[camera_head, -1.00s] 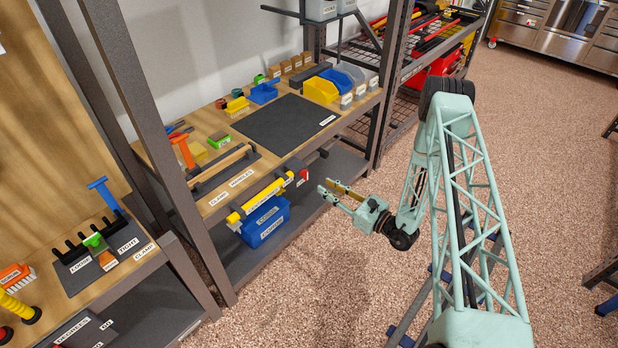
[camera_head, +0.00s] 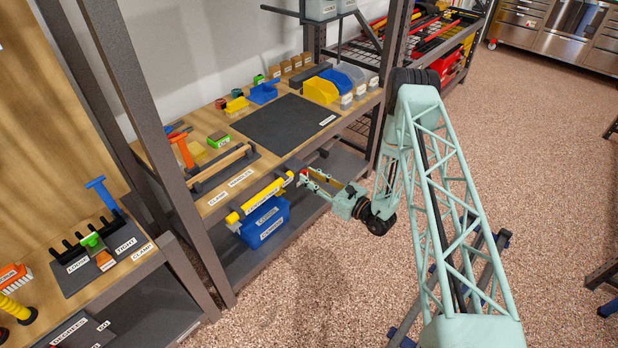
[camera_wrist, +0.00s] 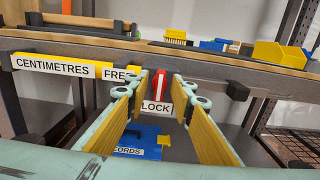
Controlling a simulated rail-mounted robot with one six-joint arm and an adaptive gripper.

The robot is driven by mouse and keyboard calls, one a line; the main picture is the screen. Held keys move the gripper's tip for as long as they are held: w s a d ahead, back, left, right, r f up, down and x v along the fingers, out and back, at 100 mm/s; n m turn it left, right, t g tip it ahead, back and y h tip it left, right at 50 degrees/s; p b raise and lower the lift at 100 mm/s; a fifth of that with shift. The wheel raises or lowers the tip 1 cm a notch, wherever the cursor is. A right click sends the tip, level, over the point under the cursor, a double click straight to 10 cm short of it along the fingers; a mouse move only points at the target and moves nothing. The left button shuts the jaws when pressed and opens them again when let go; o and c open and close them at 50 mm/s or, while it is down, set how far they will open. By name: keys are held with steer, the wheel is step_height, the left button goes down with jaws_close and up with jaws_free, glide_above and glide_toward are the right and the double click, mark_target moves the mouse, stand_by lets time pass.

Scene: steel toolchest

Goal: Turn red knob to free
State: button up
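The red knob (camera_wrist: 161,84) shows in the wrist view at the front edge of the workbench. It is a narrow upright red piece with a white line along it. The LOCK label (camera_wrist: 157,107) is just below it and the FREE label (camera_wrist: 116,74) is to its left. My gripper (camera_wrist: 158,93) is open, with one finger on each side of the knob in the picture. I cannot tell whether the fingers touch it. In the head view my gripper (camera_head: 306,182) is at the bench edge and largely hides the knob.
A yellow bar (camera_wrist: 62,59) labelled CENTIMETRES runs along the bench edge left of the knob. A blue bin (camera_head: 266,222) sits below it on the lower shelf. A dark handle (camera_wrist: 238,90) sticks out to the right. The floor (camera_head: 320,270) in front is clear.

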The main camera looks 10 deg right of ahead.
steer(key=shift+w+a, duration=0.1)
steer(key=shift+w, duration=0.1)
steer(key=c, duration=0.6)
steer(key=shift+n, duration=0.5)
steer(key=shift+c, duration=0.2)
steer(key=shift+s+a+f+n+b, duration=0.1)
steer(key=shift+n+b, duration=0.7)
steer(key=shift+n, duration=2.05)
steer(key=shift+s+a+f+n+b, duration=0.1)
steer(key=shift+n+b, duration=0.7)
steer(key=shift+n, duration=2)
steer(key=shift+f+n+b, duration=0.1)
steer(key=shift+n+b, duration=0.7)
steer(key=shift+n, duration=2.05)
